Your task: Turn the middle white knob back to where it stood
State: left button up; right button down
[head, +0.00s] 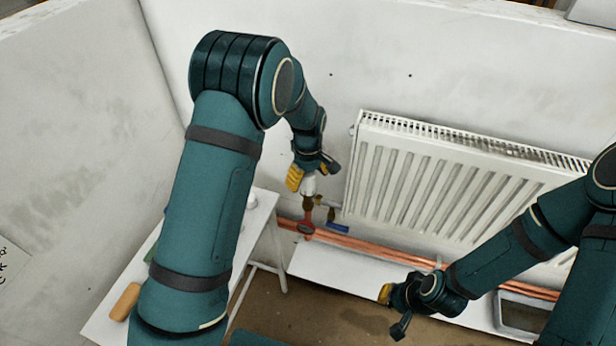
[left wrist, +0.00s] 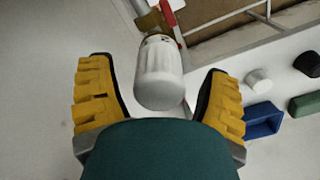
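A white knob (head: 309,185) sits on a brass valve at the left end of the radiator.
A red lever (head: 305,224) and a blue lever (head: 337,229) are close below the knob. Copper pipes (head: 360,245) run under the white radiator (head: 440,185). A white table (head: 258,222) with small objects stands at left. A grey tray (head: 520,316) lies at lower right.

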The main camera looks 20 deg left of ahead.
pick_arm(q)
jog(key=shift+r, duration=0.15)
notch_tip(320, 180, up, 12)
dwell(0.5)
dwell(0.4)
